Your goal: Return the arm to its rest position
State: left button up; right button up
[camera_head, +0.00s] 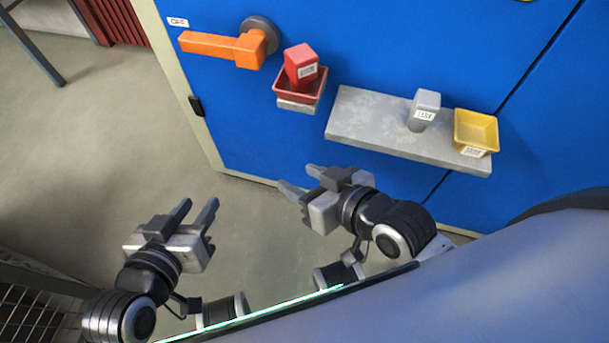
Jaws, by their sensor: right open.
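My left gripper (196,212) is at the lower left over the grey floor. Its two fingers are apart, with nothing between them. My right gripper (300,182) is right of it, in front of the lower edge of the blue panel. Its fingers point left, they are apart, and no object shows between them. Both grippers are clear of the objects on the panel.
The blue panel (380,50) carries an orange handle (215,45), a small red tray (288,88) with a red block (300,62), and a grey shelf (360,125). A grey block (424,105) and a yellow tray (475,130) stand on the shelf. Open floor lies left.

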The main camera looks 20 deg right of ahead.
pick_arm(q)
jog(key=s+a+r+y+p, duration=0.1)
jog(key=a+r+p, duration=0.1)
jog(key=r+p, duration=0.5)
jog(key=s+a+r+y+p, duration=0.1)
jog(key=a+r+p, duration=0.1)
jog(key=r+p, duration=0.5)
jog(key=p, duration=0.6)
jog(key=shift+a+n+p, duration=0.3)
jog(key=shift+n+p, duration=0.05)
jog(key=shift+n, duration=0.05)
pick_arm(e)
jog(key=s+d+r+h, duration=0.1)
jog(key=d+r, duration=0.1)
jog(key=r, duration=0.5)
jog(key=s+d+r+h, duration=0.1)
jog(key=d+r, duration=0.1)
jog(key=r, duration=0.5)
jog(key=shift+d+m, duration=0.3)
